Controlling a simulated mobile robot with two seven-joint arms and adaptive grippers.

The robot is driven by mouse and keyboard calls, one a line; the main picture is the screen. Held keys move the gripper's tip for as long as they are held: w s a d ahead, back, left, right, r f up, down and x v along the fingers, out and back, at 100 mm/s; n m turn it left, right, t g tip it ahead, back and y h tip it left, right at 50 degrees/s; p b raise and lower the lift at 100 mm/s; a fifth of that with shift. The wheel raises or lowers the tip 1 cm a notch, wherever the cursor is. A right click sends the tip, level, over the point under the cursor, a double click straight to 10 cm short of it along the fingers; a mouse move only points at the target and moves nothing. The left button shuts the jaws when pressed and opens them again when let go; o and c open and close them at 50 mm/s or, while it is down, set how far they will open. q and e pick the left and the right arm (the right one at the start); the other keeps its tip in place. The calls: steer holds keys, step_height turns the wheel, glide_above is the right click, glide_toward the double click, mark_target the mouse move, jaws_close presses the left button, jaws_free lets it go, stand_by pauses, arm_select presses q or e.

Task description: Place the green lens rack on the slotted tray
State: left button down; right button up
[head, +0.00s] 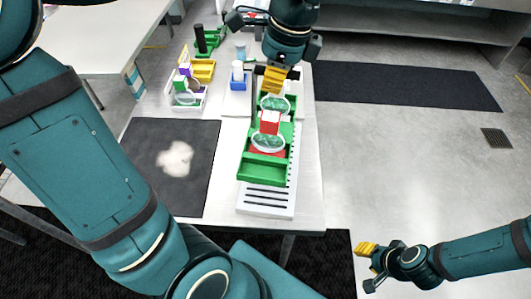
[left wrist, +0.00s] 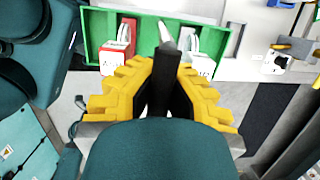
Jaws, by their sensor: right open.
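The green lens rack (head: 262,172) lies lengthwise over the white slotted tray (head: 265,208), whose slotted near end shows bare. I cannot tell whether the rack rests flat on it. The rack carries red and white holders with clear round lenses; its near compartment is empty. My left gripper (head: 274,80) points down at the rack's far part and hides some of it. My right gripper (head: 366,249) is open and empty, away from the table.
A dark mat (head: 195,195) with a pale patch lies left of the tray. Behind it stand a white-and-green lens holder (head: 187,98), a yellow tray (head: 203,70) and a blue block with a white top (head: 238,80). The table's right edge is close to the tray.

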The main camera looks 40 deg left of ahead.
arm_select(q)
steer(key=shift+a+r+p, duration=0.1)
steer(key=shift+a+p, duration=0.05)
steer(key=shift+p, duration=0.2)
steer(key=shift+h+p, duration=0.3)
steer(key=shift+p, duration=0.4)
step_height(320, 180, down, 10)
steer(key=shift+f+b, duration=0.1)
steer(key=shift+b, duration=1)
steer(key=c, duration=1.1)
jaws_free()
steer(key=shift+f, duration=0.1)
steer(key=shift+c, duration=0.2)
steer(key=r, duration=0.4)
steer(key=d+r+p, duration=0.1)
steer(key=r, duration=0.3)
steer(key=d+r+p, duration=0.1)
steer(key=r, duration=0.3)
steer(key=shift+w, duration=0.35)
